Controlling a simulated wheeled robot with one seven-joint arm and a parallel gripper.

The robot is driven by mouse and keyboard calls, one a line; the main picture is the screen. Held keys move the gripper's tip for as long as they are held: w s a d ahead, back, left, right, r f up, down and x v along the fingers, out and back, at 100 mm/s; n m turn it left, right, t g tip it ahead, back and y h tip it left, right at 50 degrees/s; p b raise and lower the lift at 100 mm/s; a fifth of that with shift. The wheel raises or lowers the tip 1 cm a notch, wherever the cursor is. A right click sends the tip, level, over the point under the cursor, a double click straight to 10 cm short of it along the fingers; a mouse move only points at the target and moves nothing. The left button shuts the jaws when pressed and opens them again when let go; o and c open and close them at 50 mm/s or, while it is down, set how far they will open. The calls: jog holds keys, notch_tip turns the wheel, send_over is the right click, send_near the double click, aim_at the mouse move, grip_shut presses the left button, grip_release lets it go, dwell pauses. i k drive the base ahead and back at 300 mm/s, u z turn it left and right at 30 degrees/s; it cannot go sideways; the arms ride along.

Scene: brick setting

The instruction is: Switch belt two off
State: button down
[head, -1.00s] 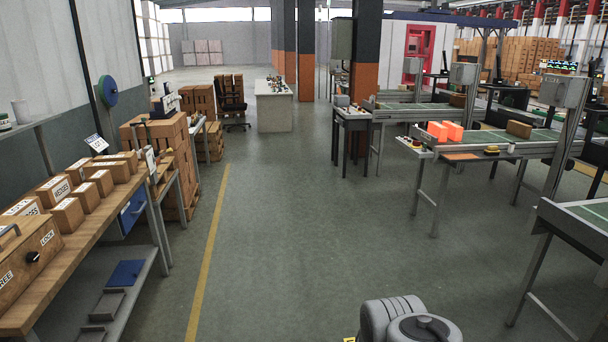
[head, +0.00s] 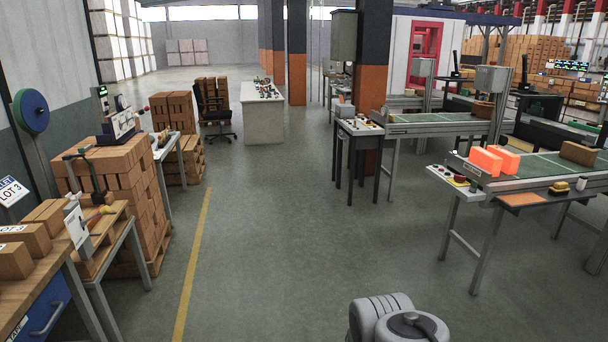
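Several green-topped conveyor belts stand on the right. The nearest belt (head: 543,165) carries two glowing orange-red bricks (head: 494,160) and a brown brick (head: 577,152). A control panel (head: 452,178) with a red button and other small controls sits at its left end. A farther belt (head: 435,120) has a dark table (head: 358,130) at its left end, with small controls on top. I cannot read any belt number, nor tell which belt is belt two or whether any is running. My gripper is out of view; only a grey part of my arm shows at the bottom.
A wide clear floor (head: 290,225) lies ahead, with a yellow line (head: 193,260) on its left. Brick stacks (head: 125,190) and workbenches line the left side. A white counter (head: 263,115) and orange-black columns (head: 372,85) stand farther ahead.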

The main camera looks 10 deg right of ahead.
aim_at(458, 179)
jog(key=i, duration=0.85)
jog(key=z, duration=1.55)
jog(key=i, duration=2.7)
jog(key=u, duration=2.05)
